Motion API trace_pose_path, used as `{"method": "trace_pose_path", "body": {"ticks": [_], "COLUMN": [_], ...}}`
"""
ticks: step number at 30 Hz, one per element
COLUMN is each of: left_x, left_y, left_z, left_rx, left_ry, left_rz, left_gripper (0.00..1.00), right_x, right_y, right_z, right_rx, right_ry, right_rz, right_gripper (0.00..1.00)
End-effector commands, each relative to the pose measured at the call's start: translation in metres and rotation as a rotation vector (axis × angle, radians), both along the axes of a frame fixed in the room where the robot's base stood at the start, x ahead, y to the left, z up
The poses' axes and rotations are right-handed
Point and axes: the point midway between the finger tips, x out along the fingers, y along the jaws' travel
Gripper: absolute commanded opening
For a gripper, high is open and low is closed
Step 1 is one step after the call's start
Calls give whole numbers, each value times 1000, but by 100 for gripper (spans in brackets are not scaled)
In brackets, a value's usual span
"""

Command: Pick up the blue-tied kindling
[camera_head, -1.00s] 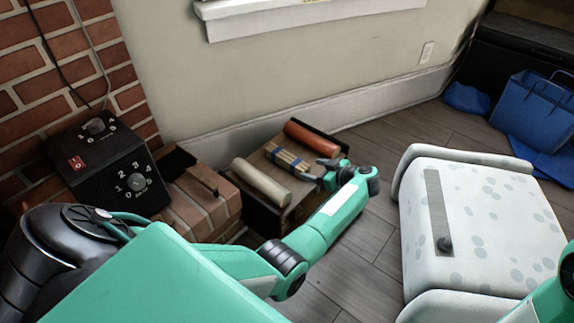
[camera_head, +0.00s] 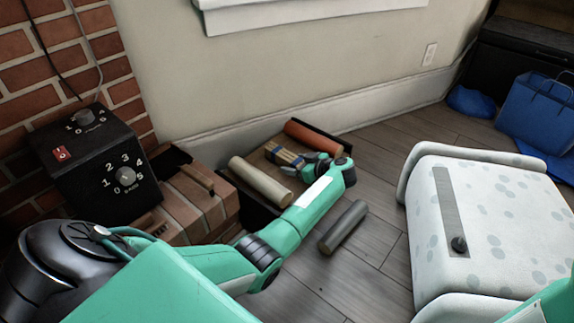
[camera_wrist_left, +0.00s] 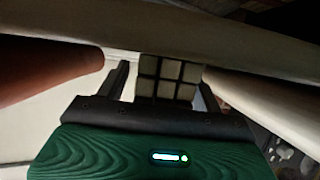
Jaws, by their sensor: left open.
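The blue-tied kindling (camera_head: 284,156) is a small bundle of pale sticks with a blue band, lying in a low wooden holder with dark end walls (camera_head: 254,208). It lies between a red-orange roll (camera_head: 312,138) and a cream roll (camera_head: 261,181). My left gripper (camera_head: 304,164) is at the bundle's right end. In the left wrist view the square stick ends (camera_wrist_left: 168,78) show between the two open fingers (camera_wrist_left: 163,88). Part of the bundle is hidden by the gripper. I cannot tell whether the fingers touch it. My right gripper is not in view.
A dark grey cylinder (camera_head: 343,227) lies on the floor beside my left forearm. A black dial box (camera_head: 92,160) and a brick-patterned case (camera_head: 185,205) stand at left. A white spotted seat (camera_head: 490,225) stands at right. A blue bag (camera_head: 535,110) is behind it.

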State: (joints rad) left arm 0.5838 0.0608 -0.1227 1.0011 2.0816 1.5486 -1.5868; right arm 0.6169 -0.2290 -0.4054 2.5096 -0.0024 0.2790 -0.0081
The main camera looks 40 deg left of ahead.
Motion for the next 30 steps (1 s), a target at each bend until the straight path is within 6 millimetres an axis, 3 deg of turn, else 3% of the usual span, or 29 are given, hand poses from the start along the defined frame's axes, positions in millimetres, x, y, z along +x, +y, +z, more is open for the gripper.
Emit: {"method": "trace_pose_path", "body": {"ticks": [8, 16, 30], "left_x": [0, 0, 1], "left_y": [2, 1, 1], "left_z": [0, 0, 12], "left_rx": [0, 0, 0], "left_ry": [0, 0, -2], "left_rz": [0, -1, -1], "left_gripper": [67, 15, 15], "right_x": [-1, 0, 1], "right_y": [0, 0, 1], "right_z": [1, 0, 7], "right_rx": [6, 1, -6], "right_ry": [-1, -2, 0], "right_rz": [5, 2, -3], "right_gripper": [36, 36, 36]}}
